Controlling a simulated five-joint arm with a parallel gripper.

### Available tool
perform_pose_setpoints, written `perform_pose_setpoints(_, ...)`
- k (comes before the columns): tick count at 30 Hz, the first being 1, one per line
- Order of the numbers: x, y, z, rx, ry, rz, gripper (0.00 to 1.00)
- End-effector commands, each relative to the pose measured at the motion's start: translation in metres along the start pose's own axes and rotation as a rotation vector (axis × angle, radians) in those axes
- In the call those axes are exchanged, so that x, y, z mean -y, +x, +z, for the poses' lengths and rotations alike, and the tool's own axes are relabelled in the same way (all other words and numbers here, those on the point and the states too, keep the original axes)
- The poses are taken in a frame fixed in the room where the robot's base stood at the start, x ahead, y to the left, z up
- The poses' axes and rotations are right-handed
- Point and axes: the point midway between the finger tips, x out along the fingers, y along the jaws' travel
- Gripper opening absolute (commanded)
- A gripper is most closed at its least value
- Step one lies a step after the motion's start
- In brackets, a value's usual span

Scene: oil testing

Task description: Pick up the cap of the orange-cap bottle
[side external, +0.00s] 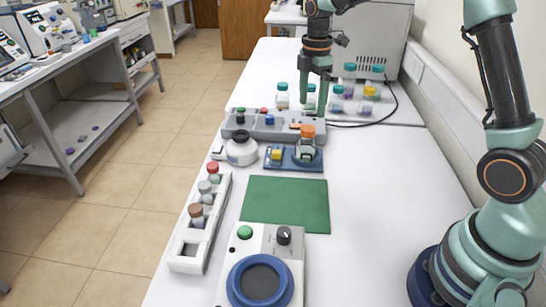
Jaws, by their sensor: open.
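The orange cap (308,130) sits on top of a small clear bottle (307,151), which stands upright at the right end of a blue base (283,164) with a yellow block on it. My gripper (312,108) points down just above the orange cap. Its two fingers are apart, with nothing seen between them. The fingertips appear slightly above or behind the cap, and I cannot tell whether they touch it.
A white rack (188,262) holds bottles with red, grey and brown caps. A grey button panel (240,130) and several teal-capped bottles (349,76) stand behind. A round white device (241,152) is to the left. A green mat (286,204) and a blue-ringed machine (260,279) lie in front. The right tabletop is clear.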

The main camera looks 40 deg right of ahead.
Motion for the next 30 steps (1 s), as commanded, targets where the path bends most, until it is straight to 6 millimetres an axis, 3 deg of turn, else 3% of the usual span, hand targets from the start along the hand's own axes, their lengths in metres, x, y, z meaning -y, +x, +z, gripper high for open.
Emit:
perform_pose_setpoints(10, -0.001, 0.031, -0.001, 0.000, 0.001, -0.002, 0.84)
perform_pose_setpoints(18, -0.004, 0.067, -0.003, 0.000, 0.001, -0.001, 0.84)
perform_pose_setpoints(27, -0.004, 0.072, -0.003, 0.000, 0.001, 0.001, 0.84)
perform_pose_setpoints(28, -0.004, 0.072, -0.003, 0.000, 0.001, 0.001, 0.80)
perform_pose_setpoints(30, -0.004, 0.072, -0.003, 0.000, 0.001, 0.001, 0.53)
